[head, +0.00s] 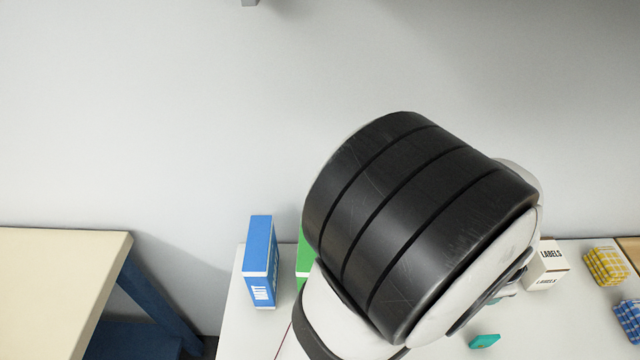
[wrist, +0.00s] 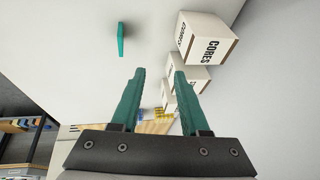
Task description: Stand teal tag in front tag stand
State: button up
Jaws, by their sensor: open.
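The teal tag (head: 485,341) is a small flat teal piece on the white table, low in the head view, right of my arm. It also shows in the wrist view (wrist: 121,40), ahead of my fingers and to their left. My gripper (wrist: 159,72) has two teal fingers spread apart with nothing between them. The tag is apart from the fingers. In the head view my arm's dark, ribbed link hides most of the gripper. I cannot make out any tag stand in either view.
White boxes marked CORES (wrist: 205,42) stand close to the right finger. In the head view, a LABELS box (head: 546,268), a yellow checked bundle (head: 605,266) and a blue one (head: 628,316) stand right. A blue box (head: 260,262) and green box (head: 304,262) stand left.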

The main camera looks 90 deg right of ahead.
jog(key=s+d+g+h, duration=0.2)
jog(key=s+d, duration=0.1)
jog(key=d, duration=0.1)
jog(key=g+y, duration=0.3)
jog(key=y, duration=0.1)
send_near(489, 345)
jog(key=s, duration=0.1)
jog(key=s+d, duration=0.1)
jog(key=s, duration=0.1)
jog(key=shift+r, duration=0.1)
jog(key=x, duration=0.7)
jog(key=shift+w+a+f, duration=0.15)
jog(key=shift+a+f, duration=0.15)
jog(key=shift+f, duration=0.05)
grip_shut()
